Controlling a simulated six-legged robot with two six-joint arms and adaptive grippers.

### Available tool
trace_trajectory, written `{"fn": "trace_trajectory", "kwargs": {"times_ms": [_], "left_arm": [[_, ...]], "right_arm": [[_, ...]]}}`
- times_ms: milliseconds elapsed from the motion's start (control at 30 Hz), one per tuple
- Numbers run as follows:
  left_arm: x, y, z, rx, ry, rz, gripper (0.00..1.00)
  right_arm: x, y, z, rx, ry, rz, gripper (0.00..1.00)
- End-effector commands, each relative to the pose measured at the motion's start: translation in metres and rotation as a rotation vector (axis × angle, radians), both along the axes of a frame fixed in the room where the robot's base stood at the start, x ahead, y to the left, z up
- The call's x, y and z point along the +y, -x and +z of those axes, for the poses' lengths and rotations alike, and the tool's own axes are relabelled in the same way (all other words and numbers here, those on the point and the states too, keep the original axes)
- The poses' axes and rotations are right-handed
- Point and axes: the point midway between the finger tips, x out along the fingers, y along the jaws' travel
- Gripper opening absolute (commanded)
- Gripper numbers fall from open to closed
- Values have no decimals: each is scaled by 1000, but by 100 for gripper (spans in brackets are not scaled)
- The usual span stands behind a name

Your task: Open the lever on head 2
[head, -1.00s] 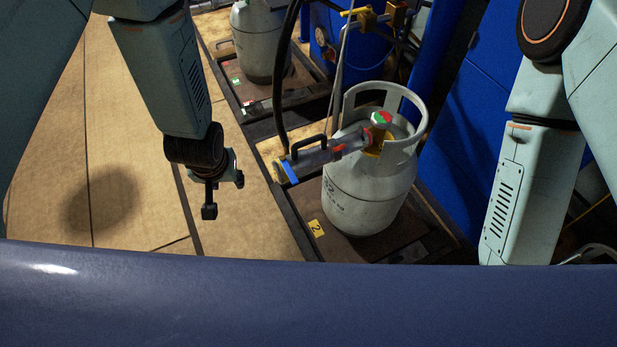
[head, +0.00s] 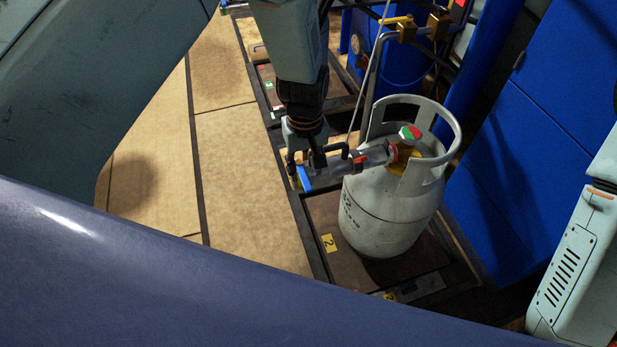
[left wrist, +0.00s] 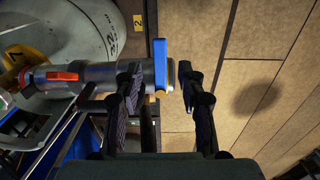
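The filling head on scale 2 (head: 345,168) is a grey metal cylinder with red parts and a black handle. It lies level, joined to the valve of a white gas cylinder (head: 385,215). Its blue lever (head: 304,178) is at the left end and is partly hidden by my gripper in the head view. In the left wrist view the blue lever (left wrist: 160,62) stands across the end of the head, between my fingers. My left gripper (left wrist: 162,72) is open, one finger on each side of the lever, with a gap visible. My right gripper is out of view.
A yellow label "2" (head: 329,243) marks the scale platform (head: 325,215). A blue cabinet (head: 555,170) stands to the right and pipes with brass fittings (head: 407,30) behind. The tan floor (head: 245,180) to the left is clear.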

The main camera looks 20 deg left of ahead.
Motion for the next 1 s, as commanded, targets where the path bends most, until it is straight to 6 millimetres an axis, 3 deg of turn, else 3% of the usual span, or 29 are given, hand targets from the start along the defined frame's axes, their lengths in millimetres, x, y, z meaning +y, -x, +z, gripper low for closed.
{"fn": "trace_trajectory", "kwargs": {"times_ms": [33, 200, 567, 1000], "left_arm": [[0, 0, -11, 1, 1, 0, 40], [-2, -1, -27, 0, 0, -2, 40], [-5, -2, -31, -1, -1, -4, 40], [-4, -2, -31, -1, -1, -4, 3]], "right_arm": [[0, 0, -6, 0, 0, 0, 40], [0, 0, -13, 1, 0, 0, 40], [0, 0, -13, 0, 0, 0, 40], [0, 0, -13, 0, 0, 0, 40]]}}
